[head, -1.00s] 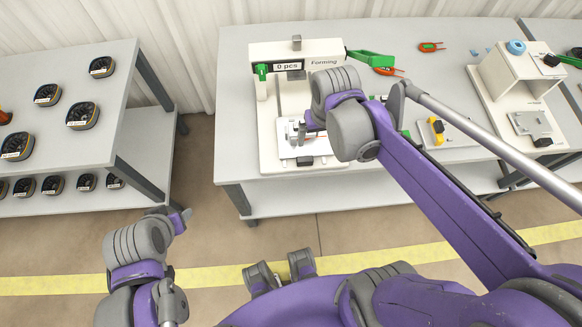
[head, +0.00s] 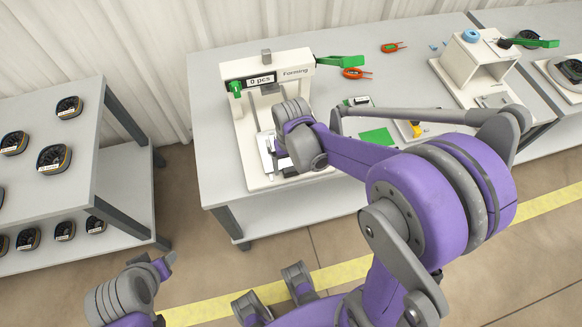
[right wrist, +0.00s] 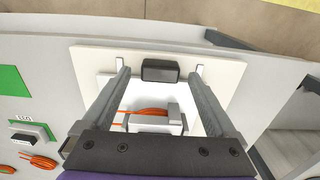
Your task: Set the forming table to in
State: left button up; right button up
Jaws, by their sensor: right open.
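The white forming machine (head: 300,70) stands on the grey workbench, its display reading "0 pcs" and "Forming". Its forming table (head: 268,145) is low at the front, partly hidden by my right gripper (head: 272,150). In the right wrist view, the forming table's dark block-like handle (right wrist: 160,70) lies between the open fingers of my right gripper (right wrist: 158,75), with a gap on both sides. An orange wire coil (right wrist: 150,112) lies in a white fixture just beyond the gripper's palm. My left gripper (head: 168,262) is low at the left, away from the bench; its jaws are too small to judge.
A green lever (head: 340,62) sticks out right of the machine. Orange wire coils (head: 392,47) and a green pad (head: 377,136) lie on the bench. Another white machine (head: 470,65) stands further right. A grey rack (head: 80,110) with black spools is at the left.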

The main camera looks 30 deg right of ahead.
jog(key=shift+f, duration=0.75)
grip_shut()
